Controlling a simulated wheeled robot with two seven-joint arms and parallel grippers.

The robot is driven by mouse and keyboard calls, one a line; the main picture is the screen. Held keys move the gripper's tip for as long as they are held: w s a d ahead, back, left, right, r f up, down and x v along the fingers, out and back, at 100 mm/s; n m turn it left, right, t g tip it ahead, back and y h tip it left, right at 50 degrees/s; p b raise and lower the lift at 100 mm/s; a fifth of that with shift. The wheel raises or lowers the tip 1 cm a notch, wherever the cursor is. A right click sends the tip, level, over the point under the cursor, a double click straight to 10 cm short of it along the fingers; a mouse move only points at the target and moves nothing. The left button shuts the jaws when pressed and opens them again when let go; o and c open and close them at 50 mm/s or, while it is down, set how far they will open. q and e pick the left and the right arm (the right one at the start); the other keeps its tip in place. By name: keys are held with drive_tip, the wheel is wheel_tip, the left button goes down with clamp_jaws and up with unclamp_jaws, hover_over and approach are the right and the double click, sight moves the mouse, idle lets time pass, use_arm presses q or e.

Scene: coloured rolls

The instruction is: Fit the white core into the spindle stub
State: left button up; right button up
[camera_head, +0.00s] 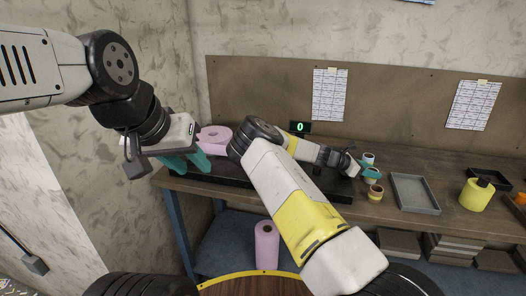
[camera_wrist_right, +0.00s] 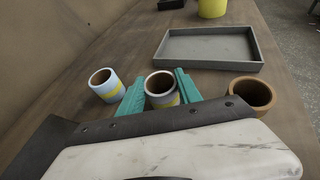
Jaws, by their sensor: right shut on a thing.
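A pale grey-white core with a yellow band (camera_wrist_right: 161,91) stands between the teal fingers of my right gripper (camera_wrist_right: 160,94) in the right wrist view. The gripper is shut on it. In the head view this gripper (camera_head: 371,174) is over the right part of the bench, and the core is mostly hidden by the fingers. My left gripper (camera_head: 188,164) is at the bench's left end beside a pink roll (camera_head: 215,135), its fingers apart and empty. I cannot make out the spindle stub; my right arm covers part of the dark base (camera_head: 232,178).
A grey tray (camera_head: 414,194) and a yellow roll (camera_head: 476,195) are to the right. Another pink roll (camera_head: 267,245) stands below the bench (camera_head: 450,221).

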drive_tip(key=shift+r, duration=2.5)
